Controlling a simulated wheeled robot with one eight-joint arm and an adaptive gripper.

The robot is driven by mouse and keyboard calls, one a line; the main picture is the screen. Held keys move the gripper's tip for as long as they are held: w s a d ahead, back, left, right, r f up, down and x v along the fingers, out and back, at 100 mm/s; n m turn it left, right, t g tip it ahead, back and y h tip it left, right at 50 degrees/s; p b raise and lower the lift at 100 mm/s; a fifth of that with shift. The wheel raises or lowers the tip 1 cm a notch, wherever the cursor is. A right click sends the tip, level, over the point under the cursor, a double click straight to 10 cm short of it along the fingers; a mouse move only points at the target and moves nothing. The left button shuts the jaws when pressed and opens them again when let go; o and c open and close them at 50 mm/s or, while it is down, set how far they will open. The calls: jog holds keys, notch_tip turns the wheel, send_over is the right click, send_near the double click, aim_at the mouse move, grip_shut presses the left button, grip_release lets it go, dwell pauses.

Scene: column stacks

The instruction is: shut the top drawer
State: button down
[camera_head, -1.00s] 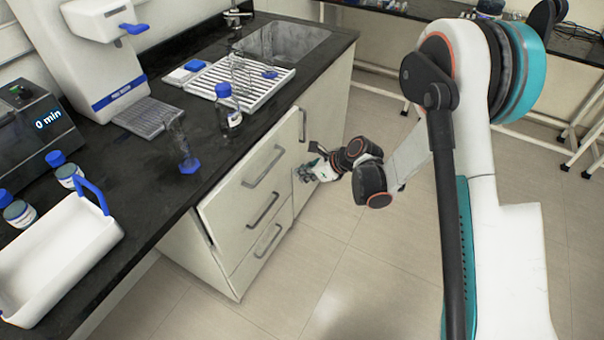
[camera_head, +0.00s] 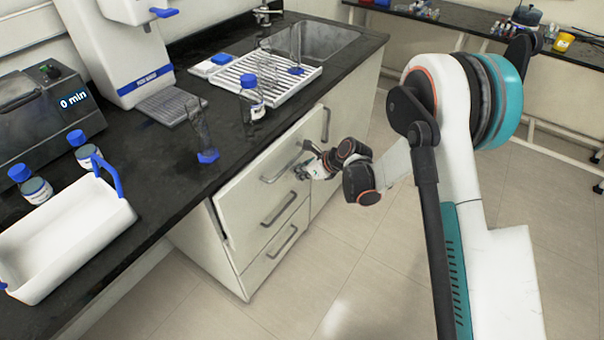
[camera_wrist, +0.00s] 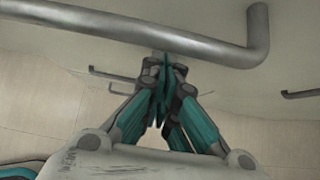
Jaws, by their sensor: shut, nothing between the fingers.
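The top drawer (camera_head: 245,190) is the uppermost front in the white cabinet under the black counter. It stands slightly out from the cabinet, with a gap along its left edge. Its bar handle (camera_head: 268,179) is partly hidden by my gripper at the right end; a large bar handle (camera_wrist: 190,38) also crosses the top of the wrist view. My gripper (camera_head: 301,172) is at the right part of the drawer front, by the handle. In the wrist view its fingertips (camera_wrist: 163,62) are together and empty, close to the pale front. I cannot tell whether they touch it.
Two lower drawers with handles (camera_head: 279,208) sit below. A cabinet door handle (camera_head: 326,124) is to the right. The counter holds a white carrier (camera_head: 75,235), a blue-capped bottle (camera_head: 252,103) and a glass cylinder (camera_head: 203,130). The floor (camera_head: 350,260) in front is clear.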

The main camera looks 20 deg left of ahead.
jog(key=a, duration=0.1)
jog(key=w+a, duration=0.1)
jog(key=a, duration=0.2)
jog(key=shift+w+a+r, duration=0.1)
jog(key=shift+w+a, duration=0.25)
jog(key=shift+w, duration=0.05)
